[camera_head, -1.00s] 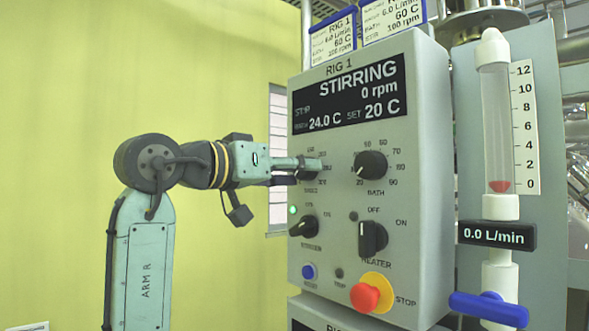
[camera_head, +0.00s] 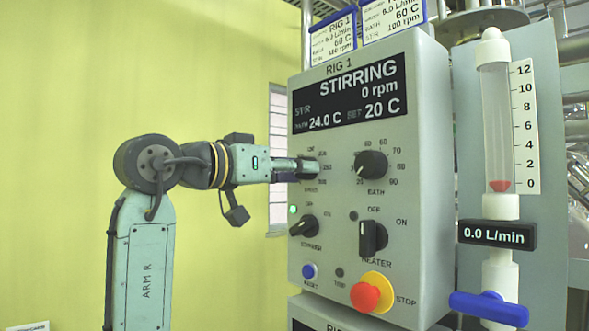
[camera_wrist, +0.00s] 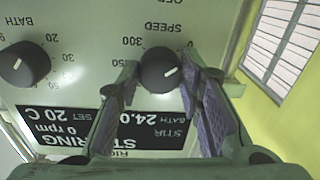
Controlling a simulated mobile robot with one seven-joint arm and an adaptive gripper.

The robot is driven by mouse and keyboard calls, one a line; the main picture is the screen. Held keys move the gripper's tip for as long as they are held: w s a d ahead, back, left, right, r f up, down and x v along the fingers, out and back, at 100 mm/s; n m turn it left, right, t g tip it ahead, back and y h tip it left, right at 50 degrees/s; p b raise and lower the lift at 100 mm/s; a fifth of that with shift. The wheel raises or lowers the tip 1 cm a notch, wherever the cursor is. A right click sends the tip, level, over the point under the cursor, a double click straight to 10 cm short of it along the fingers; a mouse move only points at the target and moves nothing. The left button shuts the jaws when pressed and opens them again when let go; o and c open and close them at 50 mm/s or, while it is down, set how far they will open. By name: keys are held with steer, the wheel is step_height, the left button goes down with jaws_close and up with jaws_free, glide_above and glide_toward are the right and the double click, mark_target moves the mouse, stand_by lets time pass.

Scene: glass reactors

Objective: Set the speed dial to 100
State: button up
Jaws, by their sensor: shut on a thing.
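The speed dial (camera_wrist: 159,70) is a round black knob with a white mark, shown upside down in the wrist view below the word SPEED. Its mark points right and slightly up in that picture, toward the right finger. My gripper (camera_wrist: 163,85) is shut on it, with one finger at each side. In the head view my gripper (camera_head: 310,168) reaches the panel from the left and hides the dial. The display (camera_head: 349,95) reads STIRRING, 0 rpm, 24.0 C and SET 20 C. Some scale numbers around the dial are hidden by the fingers.
The bath dial (camera_head: 371,165) is right of my gripper. Below are the stirrer switch (camera_head: 304,226), heater switch (camera_head: 372,238), blue reset button (camera_head: 309,271) and red stop button (camera_head: 366,296). A flow tube (camera_head: 497,125) stands at the right. The left side is open.

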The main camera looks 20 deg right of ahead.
steer(key=shift+w+m+g+h, duration=0.1)
steer(key=shift+m+g+h, duration=0.1)
steer(key=shift+m, duration=4)
steer(key=shift+w+m+g+h, duration=0.1)
steer(key=shift+m+h, duration=0.1)
steer(key=shift+m, duration=4)
steer(key=o, duration=1.2)
steer(key=shift+c, duration=0.2)
steer(key=v, duration=1.2)
